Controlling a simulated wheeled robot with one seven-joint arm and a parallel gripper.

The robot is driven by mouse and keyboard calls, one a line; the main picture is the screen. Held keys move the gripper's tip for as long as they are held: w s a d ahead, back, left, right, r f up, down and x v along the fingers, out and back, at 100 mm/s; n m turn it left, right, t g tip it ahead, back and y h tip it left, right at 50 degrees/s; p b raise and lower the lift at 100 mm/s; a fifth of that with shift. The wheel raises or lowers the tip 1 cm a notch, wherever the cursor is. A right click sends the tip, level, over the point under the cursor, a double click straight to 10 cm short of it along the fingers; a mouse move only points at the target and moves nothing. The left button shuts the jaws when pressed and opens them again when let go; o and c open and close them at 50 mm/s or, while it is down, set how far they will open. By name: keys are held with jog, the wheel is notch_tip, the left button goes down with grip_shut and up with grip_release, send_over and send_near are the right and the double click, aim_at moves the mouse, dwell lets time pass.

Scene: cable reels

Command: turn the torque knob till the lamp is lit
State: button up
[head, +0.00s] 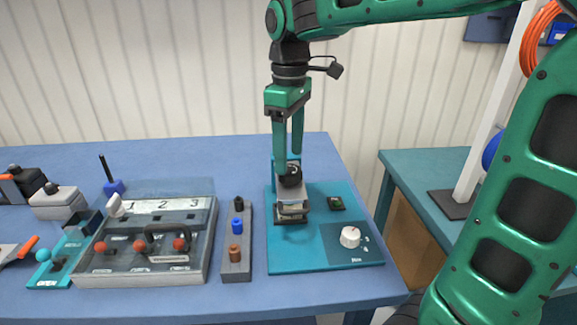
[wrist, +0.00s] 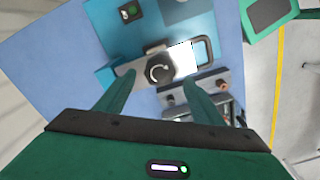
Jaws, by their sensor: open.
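A black knob (head: 291,176) with a pale curved mark sits on top of a grey device (head: 292,199) on the teal board (head: 300,255). The knob also shows in the wrist view (wrist: 158,72). My gripper (head: 289,160) points down at the black knob, open, a finger on either side. Contact cannot be told.
Left of the board stands a grey block with pegs (head: 237,262), then a numbered tray (head: 140,268) with red-knobbed levers. Farther left are a teal holder (head: 50,270) and dark-topped containers (head: 58,203). A second teal table (head: 430,165) with a white post is at right.

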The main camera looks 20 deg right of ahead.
aim_at(290, 169)
jog(key=shift+f, duration=2.1)
